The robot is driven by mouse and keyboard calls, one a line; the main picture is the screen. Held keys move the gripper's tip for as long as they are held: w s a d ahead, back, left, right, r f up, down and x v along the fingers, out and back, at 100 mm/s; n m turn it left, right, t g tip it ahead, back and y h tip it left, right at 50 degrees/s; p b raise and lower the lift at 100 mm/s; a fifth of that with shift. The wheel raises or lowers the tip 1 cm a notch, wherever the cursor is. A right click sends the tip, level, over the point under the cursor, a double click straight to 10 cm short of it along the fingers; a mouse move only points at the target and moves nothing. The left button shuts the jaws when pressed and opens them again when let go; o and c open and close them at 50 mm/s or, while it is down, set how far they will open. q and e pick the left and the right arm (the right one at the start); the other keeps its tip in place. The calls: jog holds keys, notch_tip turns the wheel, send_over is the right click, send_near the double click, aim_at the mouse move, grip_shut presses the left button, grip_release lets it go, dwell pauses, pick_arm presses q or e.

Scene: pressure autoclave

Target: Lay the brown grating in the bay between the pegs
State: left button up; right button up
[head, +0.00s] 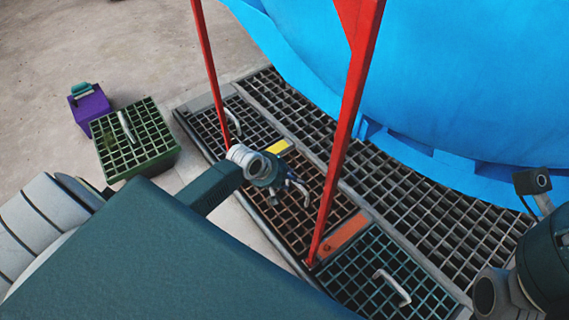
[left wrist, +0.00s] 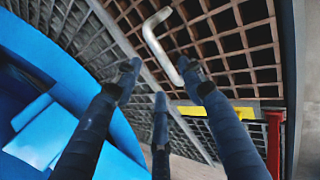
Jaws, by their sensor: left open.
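The brown grating (head: 285,214) lies in the walkway row, between the yellow strip (head: 278,147) and the orange strip (head: 344,236). It looks about level with its neighbours; I cannot tell whether it is fully seated. My left gripper (head: 290,190) is over it, open. In the left wrist view the brown grating (left wrist: 235,45) fills the upper right, and its pale bent handle (left wrist: 152,38) is just beyond the open fingers (left wrist: 158,85), with nothing held between them. I cannot make out separate pegs. My right gripper is not in view.
Two red posts (head: 349,120) rise beside the row. A dark green grating (head: 365,270) is at the near right, and a black one (head: 232,125) is behind. The blue vessel (head: 450,80) overhangs the right.

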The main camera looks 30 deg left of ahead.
pick_arm(q)
jog(key=shift+v, duration=2.45)
